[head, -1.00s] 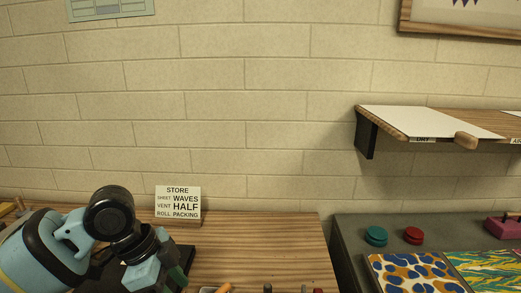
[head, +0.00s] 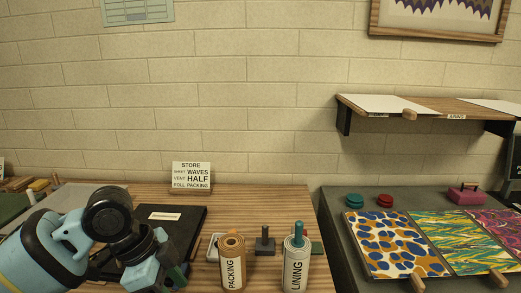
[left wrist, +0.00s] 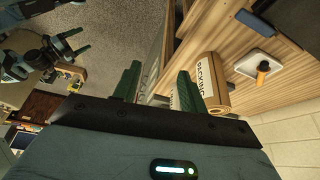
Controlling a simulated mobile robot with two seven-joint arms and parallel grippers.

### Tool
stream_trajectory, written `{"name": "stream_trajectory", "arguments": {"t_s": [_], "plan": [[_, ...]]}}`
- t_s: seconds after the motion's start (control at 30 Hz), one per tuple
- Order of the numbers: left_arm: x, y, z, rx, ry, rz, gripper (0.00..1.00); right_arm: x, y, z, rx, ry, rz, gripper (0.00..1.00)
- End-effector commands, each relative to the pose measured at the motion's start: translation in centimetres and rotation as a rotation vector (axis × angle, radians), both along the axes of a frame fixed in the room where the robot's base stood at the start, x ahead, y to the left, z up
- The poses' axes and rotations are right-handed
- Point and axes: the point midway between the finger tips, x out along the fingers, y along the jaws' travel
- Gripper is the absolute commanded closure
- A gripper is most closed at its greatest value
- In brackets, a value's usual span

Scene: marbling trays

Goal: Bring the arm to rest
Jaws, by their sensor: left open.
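My left arm comes in from the left in the head view. Its gripper (head: 172,275) is low in the picture, partly hidden by its own wrist, in front of a black flat case (head: 185,222). In the left wrist view the two dark green fingers of this gripper (left wrist: 156,88) stand apart with nothing between them. The PACKING roll (left wrist: 214,84) is beyond the right finger there, on the wooden table. What seems to be my right gripper (left wrist: 76,42) shows small at the upper left of the left wrist view; its jaw state is unclear.
The wooden table (head: 265,205) bears a PACKING roll (head: 232,265), a LINING roll (head: 297,265), a small dark tool (head: 265,242) and a sign (head: 191,175). A grey bench (head: 335,205) at right holds patterned sheets (head: 390,243). A wall shelf (head: 440,106) hangs above it.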

Motion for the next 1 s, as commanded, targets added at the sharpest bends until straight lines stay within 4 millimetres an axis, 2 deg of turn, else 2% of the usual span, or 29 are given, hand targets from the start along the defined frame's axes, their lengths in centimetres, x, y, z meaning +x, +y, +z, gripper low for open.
{"name": "stream_trajectory", "arguments": {"t_s": [0.07,0.27,0.47,0.7,0.87,1.0], "plan": [[0.0,0.0,0.0,0.000,0.000,0.000,0.58,0.1,0.0,0.1,0.001,-0.004,0.000,0.17],[0.1,-2.2,-3.3,-0.083,-0.007,0.060,0.58,0.0,0.0,0.2,0.001,-0.002,-0.001,0.17],[-0.1,-4.4,-6.9,-0.180,-0.018,0.145,0.58,0.8,0.0,0.7,0.001,-0.019,-0.003,0.17],[-1.2,-7.0,-12.5,-0.336,-0.033,0.327,0.58,0.9,0.1,1.0,0.003,-0.024,-0.005,0.17],[-2.6,-7.7,-16.3,-0.423,-0.046,0.474,0.58,0.8,0.1,1.2,0.002,-0.024,-0.005,0.17],[-4.3,-7.5,-19.4,-0.478,-0.060,0.611,0.58,1.0,0.0,1.5,0.002,-0.029,-0.005,0.17]]}}
